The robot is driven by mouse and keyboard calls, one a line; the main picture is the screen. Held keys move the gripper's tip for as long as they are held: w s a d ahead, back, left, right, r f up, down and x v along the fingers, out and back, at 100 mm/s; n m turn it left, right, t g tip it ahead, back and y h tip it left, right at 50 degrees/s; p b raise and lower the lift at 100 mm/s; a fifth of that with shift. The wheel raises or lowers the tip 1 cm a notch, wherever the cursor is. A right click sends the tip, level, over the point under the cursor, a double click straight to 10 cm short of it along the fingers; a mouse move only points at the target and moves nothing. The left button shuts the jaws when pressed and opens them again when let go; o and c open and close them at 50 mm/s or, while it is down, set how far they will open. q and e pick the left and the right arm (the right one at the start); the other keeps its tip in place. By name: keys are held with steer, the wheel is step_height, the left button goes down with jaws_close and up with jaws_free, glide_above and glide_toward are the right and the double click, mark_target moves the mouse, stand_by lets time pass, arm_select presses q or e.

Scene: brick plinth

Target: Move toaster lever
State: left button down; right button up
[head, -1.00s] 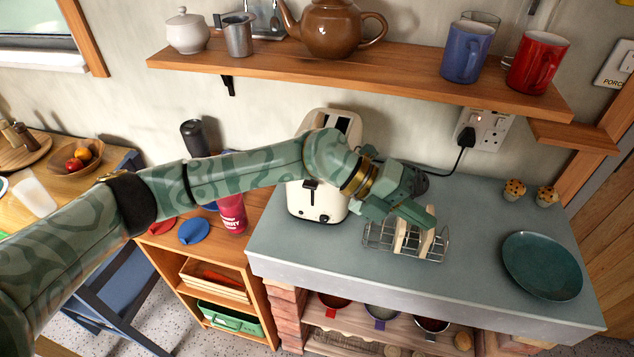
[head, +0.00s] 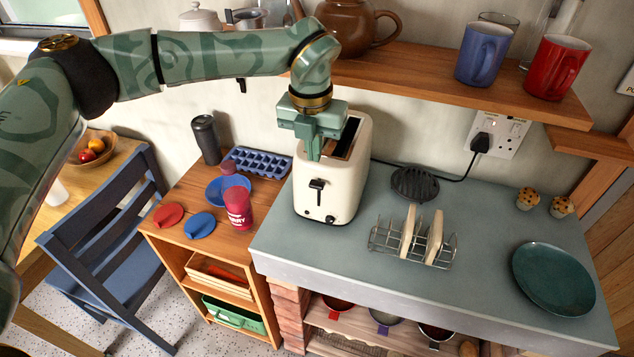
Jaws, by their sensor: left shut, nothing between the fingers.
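The cream toaster (head: 346,187) stands upright near the left end of the grey counter. Its black lever (head: 317,185) is on the end facing me, partway up its slot, above a dial. My left gripper (head: 314,158) points down over the near top edge of the toaster, with its shut, empty fingers just above the lever. I cannot tell if the fingers touch the toaster. The gripper hides part of the toaster's top; one dark slot shows beside it. My right gripper is out of view.
A wire rack (head: 413,240) with two bread slices stands right of the toaster. A black trivet (head: 415,183) and a teal plate (head: 553,279) lie on the counter. A wooden shelf (head: 450,85) with mugs and a teapot hangs above.

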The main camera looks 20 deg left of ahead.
mark_target(316, 185)
arm_select(q)
steer(key=shift+f, duration=0.15)
steer(key=f+b, duration=0.5)
steer(key=f, duration=0.1)
steer(key=shift+w+f+b, duration=0.35)
steer(key=shift+f+b, duration=0.05)
steer(key=shift+r, duration=0.1)
step_height(316, 185, down, 7)
steer(key=b, duration=0.2)
steer(key=shift+s+r+p, duration=0.25)
steer(key=shift+s+p, duration=0.45)
steer(key=shift+s, duration=0.05)
steer(key=shift+s+r+p, duration=0.2)
steer(key=shift+s+p, duration=0.5)
steer(key=shift+s, duration=0.05)
